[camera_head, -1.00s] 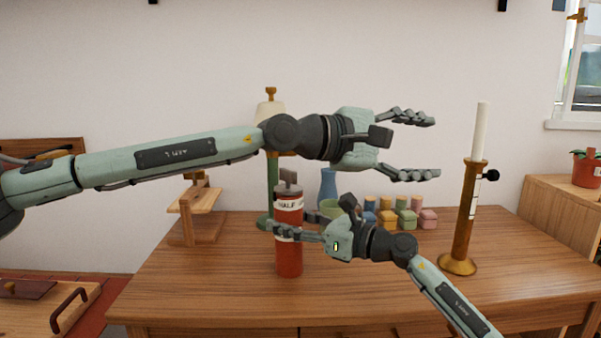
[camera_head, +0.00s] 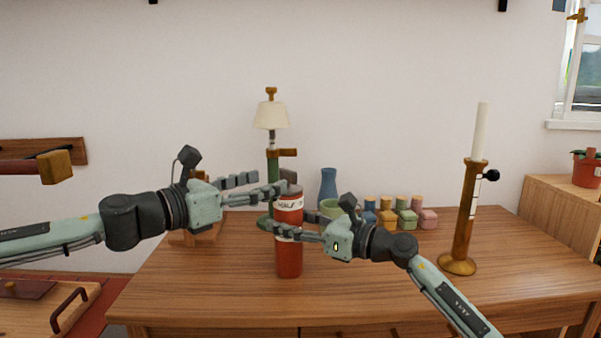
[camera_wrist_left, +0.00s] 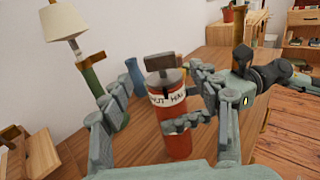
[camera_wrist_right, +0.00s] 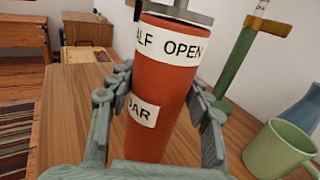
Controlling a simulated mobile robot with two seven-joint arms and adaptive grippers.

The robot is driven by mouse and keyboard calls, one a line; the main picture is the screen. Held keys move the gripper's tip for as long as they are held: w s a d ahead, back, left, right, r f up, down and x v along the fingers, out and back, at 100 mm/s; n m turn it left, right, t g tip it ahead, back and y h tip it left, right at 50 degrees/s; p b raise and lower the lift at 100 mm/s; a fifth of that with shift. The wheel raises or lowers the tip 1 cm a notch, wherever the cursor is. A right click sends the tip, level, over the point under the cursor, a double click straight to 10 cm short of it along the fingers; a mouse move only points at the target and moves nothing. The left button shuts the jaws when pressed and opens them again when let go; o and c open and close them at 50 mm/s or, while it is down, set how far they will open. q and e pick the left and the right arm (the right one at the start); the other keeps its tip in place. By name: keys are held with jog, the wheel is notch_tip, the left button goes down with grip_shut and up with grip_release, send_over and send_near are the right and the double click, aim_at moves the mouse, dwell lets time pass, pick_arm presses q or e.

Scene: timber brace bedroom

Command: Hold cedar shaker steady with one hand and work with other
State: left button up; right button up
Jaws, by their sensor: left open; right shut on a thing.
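The cedar shaker (camera_head: 289,260) is a red-orange cylinder standing on the wooden desk. It has white labels and a grey cap with a crossbar, clear in the left wrist view (camera_wrist_left: 180,147). In the right wrist view (camera_wrist_right: 165,88) the labels read "OPEN" and a part ending in "DAR". My right gripper (camera_head: 284,233) is shut around the shaker's body at mid-height. My left gripper (camera_head: 268,184) is open beside the shaker's top, from the left. In the left wrist view its fingers lie either side of the cap (camera_wrist_left: 160,68), apparently apart from it.
Behind the shaker stand a lamp (camera_head: 271,117), a blue vase (camera_head: 328,186) and a green cup (camera_wrist_right: 276,152). A tall candle holder (camera_head: 464,226) stands at the right. The desk front (camera_head: 360,285) is clear.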

pick_arm(q)
jog(key=x, duration=1)
jog(key=shift+d, duration=0.1)
jog(key=c, duration=1.3)
jog(key=shift+c, duration=0.4)
